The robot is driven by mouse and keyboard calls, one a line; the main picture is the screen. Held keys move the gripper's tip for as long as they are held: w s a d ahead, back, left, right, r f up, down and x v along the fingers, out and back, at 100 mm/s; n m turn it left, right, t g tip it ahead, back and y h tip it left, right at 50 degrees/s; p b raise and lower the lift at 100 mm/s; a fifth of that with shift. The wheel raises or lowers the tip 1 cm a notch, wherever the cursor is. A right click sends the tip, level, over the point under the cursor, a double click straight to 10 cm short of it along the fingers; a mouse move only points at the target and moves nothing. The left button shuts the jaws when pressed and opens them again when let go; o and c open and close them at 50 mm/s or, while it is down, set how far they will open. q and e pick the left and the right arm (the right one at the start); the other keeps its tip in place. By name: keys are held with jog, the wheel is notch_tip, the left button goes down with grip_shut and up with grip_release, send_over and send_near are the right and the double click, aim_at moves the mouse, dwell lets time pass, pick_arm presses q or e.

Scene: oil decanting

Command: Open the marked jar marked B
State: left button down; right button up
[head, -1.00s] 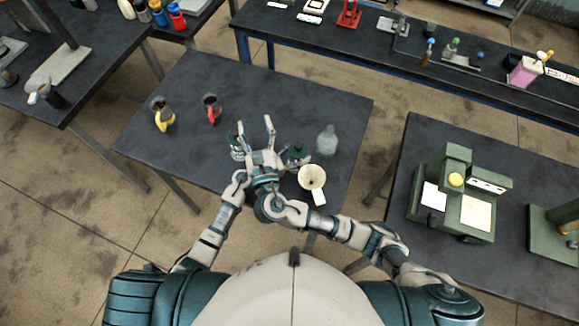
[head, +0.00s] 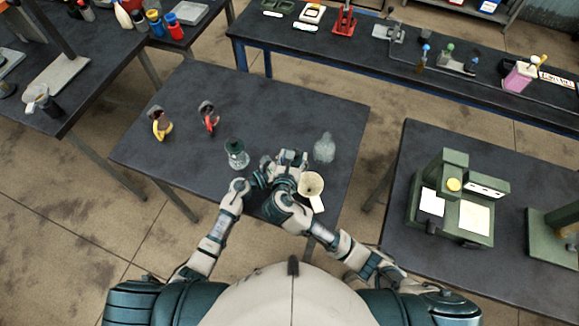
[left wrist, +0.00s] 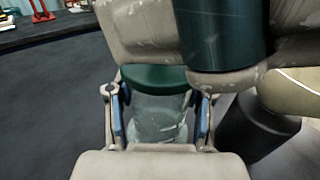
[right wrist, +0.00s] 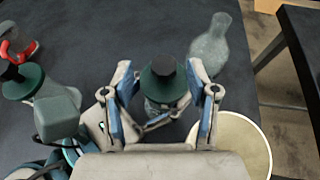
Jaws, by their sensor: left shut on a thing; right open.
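A glass jar with a green lid stands between my grippers. The right wrist view shows its lid (right wrist: 162,82) with a dark knob. The left wrist view shows its glass body (left wrist: 157,118). My left gripper (left wrist: 161,105) is shut on this jar's body below the lid. My right gripper (right wrist: 159,72) is open, its fingers on either side of the lid; I cannot tell whether they touch it. In the head view my right gripper (head: 290,158) hides most of this jar. A second green-lidded jar (head: 237,154) stands to the left. No letter is readable on either jar.
A cream funnel or cup with a handle (head: 311,187) is close right of my grippers. A clear flask (head: 324,148) stands behind it. Yellow (head: 161,124) and red-handled (head: 210,117) items are at the table's left. The table's back right is clear.

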pick_arm(q)
jog(key=shift+f, duration=0.1)
pick_arm(e)
jog(key=shift+x, duration=1.6)
jog(key=shift+c, duration=0.3)
grip_shut()
jog(key=shift+s+r, duration=0.1)
jog(key=shift+r, duration=0.15)
jog(key=shift+r, duration=0.95)
jog(key=shift+r, duration=2.05)
pick_arm(q)
jog(key=shift+c, duration=1.8)
grip_release()
